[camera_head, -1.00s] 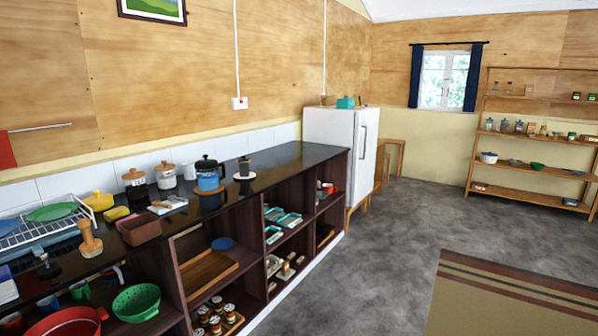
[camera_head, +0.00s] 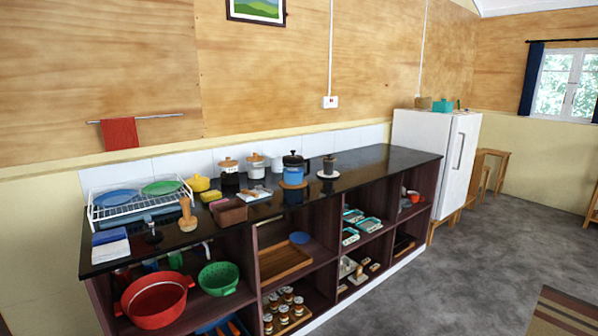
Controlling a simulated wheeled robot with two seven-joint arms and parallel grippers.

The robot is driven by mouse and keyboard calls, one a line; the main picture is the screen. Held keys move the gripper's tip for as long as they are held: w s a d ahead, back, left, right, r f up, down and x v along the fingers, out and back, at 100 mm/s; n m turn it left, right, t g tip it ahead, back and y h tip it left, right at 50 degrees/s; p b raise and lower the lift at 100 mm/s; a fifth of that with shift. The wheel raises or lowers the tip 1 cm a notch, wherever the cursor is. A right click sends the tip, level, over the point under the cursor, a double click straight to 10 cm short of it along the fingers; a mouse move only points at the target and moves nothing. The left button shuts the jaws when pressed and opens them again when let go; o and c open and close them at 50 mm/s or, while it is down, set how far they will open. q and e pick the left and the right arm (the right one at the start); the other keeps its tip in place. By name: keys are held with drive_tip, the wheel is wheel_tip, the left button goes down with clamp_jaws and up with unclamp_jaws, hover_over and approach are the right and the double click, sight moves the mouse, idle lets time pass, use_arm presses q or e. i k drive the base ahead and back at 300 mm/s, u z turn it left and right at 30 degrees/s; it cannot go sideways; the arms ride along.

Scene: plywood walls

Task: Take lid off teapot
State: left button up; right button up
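A blue pot with a black lid (camera_head: 293,172) stands upright on a round wooden mat on the dark counter. The lid is on it. A small teal vessel (camera_head: 443,106) stands on top of the white fridge; it is too small to make out a lid. I cannot tell for sure which of the two is the teapot. Neither of my grippers shows in this view.
The dark counter (camera_head: 385,160) sits on open shelves along the wall. Jars, a dark cup on a white saucer (camera_head: 328,168), a brown box (camera_head: 229,211) and a dish rack (camera_head: 140,203) stand on it. Grey floor (camera_head: 440,285) is clear in front.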

sight(287, 159)
drive_tip(key=z, duration=0.4)
drive_tip(key=i, duration=0.55)
drive_tip(key=z, duration=0.8)
drive_tip(key=i, duration=1.8)
drive_tip(key=u, duration=0.6)
